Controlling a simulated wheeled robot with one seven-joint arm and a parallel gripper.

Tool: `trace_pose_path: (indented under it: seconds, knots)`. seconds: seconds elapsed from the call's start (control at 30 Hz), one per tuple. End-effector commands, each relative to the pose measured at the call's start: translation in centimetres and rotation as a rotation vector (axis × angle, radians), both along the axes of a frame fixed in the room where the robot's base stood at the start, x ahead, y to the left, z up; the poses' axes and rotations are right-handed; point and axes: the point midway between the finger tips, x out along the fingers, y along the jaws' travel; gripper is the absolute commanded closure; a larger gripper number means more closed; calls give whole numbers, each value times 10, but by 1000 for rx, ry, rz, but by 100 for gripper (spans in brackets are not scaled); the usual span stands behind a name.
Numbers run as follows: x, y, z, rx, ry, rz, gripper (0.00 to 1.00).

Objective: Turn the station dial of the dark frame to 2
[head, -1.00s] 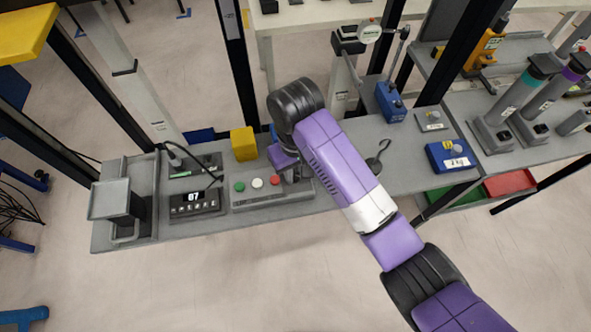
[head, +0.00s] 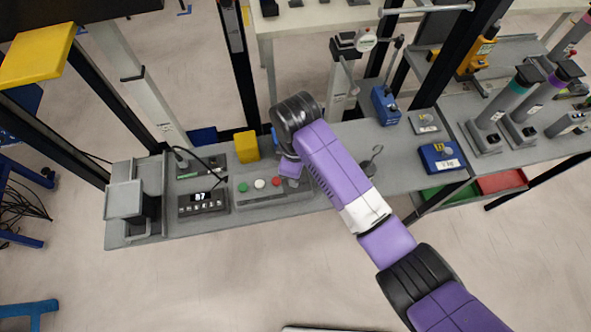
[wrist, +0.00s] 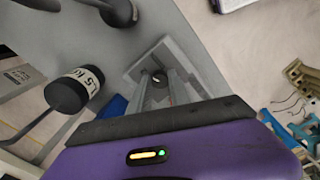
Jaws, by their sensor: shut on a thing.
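My gripper (wrist: 158,92) shows in the wrist view with its two fingers closed around a small dark round knob (wrist: 159,77), which appears to be the dial. A small white mark shows on the knob, and a pale grey plate (wrist: 183,62) lies behind it. I cannot read any number around it. In the head view my gripper (head: 290,181) points down at the right part of a grey button box (head: 262,198). My wrist hides the dial there. Dark posts (head: 242,75) of the frame rise behind the bench.
Green (head: 243,187), white (head: 259,183) and red (head: 276,181) buttons sit left of my gripper. A display unit (head: 203,202), yellow block (head: 246,146) and grey holder (head: 125,200) stand on the bench. A blue weight block (head: 441,158) is at the right.

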Motion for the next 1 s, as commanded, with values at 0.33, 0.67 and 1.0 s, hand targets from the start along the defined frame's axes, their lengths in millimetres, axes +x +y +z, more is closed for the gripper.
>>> trace_pose_path:
  seconds: [0.33,0.67,1.0]
  knots:
    - [0,0,1,1,-1,175,100]
    - [0,0,0,1,-1,220,100]
    - [0,1,0,2,-1,220,71]
